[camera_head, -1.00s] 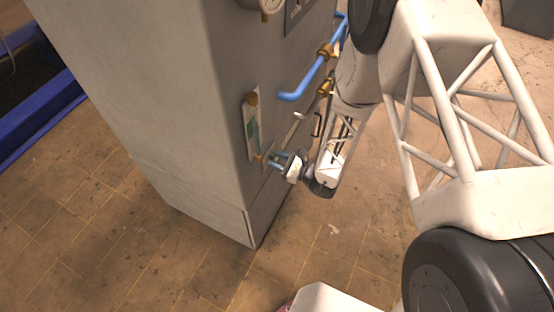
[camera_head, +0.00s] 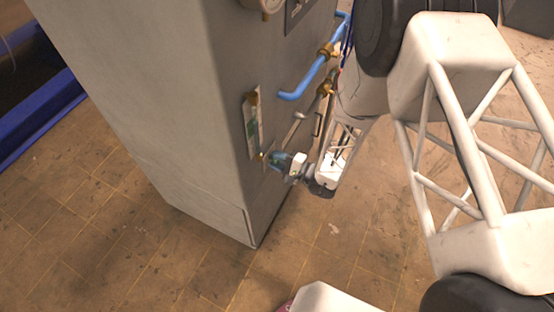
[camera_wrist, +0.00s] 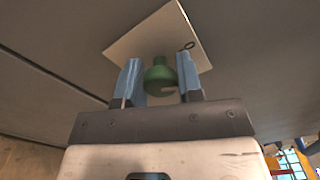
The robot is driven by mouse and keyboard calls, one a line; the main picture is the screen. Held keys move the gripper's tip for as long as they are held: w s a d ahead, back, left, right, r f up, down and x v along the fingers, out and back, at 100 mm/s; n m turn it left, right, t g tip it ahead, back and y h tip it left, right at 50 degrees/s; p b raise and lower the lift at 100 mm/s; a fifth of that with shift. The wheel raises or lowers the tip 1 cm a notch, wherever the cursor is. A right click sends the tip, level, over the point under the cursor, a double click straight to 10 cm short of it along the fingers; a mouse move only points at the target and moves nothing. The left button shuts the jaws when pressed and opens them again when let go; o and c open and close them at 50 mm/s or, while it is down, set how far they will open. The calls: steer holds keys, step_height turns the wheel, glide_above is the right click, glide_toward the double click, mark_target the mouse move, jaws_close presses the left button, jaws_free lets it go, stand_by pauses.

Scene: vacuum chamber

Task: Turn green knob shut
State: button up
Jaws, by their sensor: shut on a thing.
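The green knob (camera_wrist: 160,77) shows in the wrist view, in front of a pale square plate (camera_wrist: 152,36) on the grey cabinet face. The plate looks tilted in this view. My gripper (camera_wrist: 158,64) has one blue finger on each side of the knob and is shut on it. In the head view my gripper (camera_head: 277,160) is at the cabinet's right-hand face, low down. The knob cannot be made out clearly there, as the fingers cover it.
The grey cabinet (camera_head: 150,110) stands on a brown tiled floor (camera_head: 120,240). A blue pipe handle (camera_head: 302,84) with brass fittings is above my gripper. A narrow gauge panel (camera_head: 252,127) is just left of my gripper. A blue-edged frame (camera_head: 45,118) lies at far left.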

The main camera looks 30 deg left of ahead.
steer(key=n, duration=0.4)
steer(key=shift+n, duration=0.4)
steer(key=o, duration=0.9)
steer(key=shift+d, duration=3.9)
